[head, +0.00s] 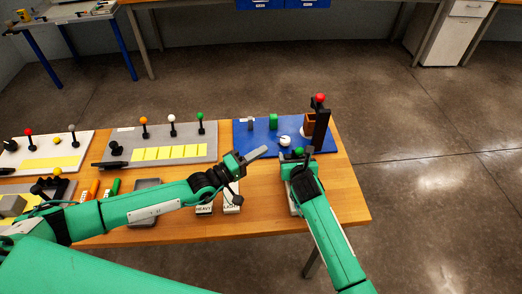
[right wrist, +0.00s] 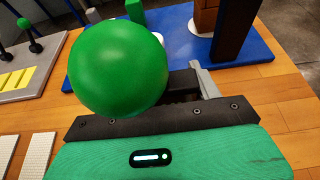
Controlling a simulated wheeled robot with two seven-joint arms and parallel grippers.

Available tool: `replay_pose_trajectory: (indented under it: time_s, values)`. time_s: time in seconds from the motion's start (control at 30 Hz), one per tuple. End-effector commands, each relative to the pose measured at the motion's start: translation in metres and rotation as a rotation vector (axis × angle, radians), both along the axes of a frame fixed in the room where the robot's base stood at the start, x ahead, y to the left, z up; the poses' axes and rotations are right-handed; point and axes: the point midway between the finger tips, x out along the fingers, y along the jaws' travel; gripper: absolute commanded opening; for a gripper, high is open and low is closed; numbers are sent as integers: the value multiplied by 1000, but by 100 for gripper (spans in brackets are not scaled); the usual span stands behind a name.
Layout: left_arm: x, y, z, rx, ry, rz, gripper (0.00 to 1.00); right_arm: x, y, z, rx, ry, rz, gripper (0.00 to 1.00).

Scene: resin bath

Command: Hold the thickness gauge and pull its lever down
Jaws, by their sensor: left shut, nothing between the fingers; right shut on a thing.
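A green ball knob (head: 298,151) shows at my right gripper (head: 292,166); it looms large in the right wrist view (right wrist: 118,68). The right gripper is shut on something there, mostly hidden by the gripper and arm. A pale grey body (head: 294,201) shows beside the right forearm; I cannot tell for sure that this is the thickness gauge. My left gripper (head: 257,152) is shut and empty, pointing right above the table, left of the right gripper and apart from the green knob.
Behind stands a blue board (head: 242,143) with a dark post with a red ball (head: 320,98), a brown block, a green block (head: 273,121) and a white ball (head: 285,141). A grey panel (head: 205,133) with levers lies left. White labelled plates (head: 231,208) lie under the left gripper.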

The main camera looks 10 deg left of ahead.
Motion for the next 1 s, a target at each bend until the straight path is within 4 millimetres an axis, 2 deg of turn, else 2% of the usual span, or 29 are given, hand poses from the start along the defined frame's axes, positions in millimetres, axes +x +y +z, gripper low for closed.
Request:
replay_pose_trajectory:
  time_s: [0.13,0.17,0.27,0.67,0.87,1.0]
  values:
    - [0,0,0,0,0,0,0,0,0,0,0,0,0,31]
    - [0,0,0,0,0,0,0,0,0,0,0,0,0,67]
    - [0,0,0,0,0,0,0,0,0,0,0,0,0,87]
    - [0,0,0,0,0,0,0,-4,-1,2,0,0,0,89]
    - [0,0,0,0,0,0,0,-26,-9,10,0,0,0,89]
    - [0,0,0,0,0,0,0,-49,-16,20,-1,0,0,89]
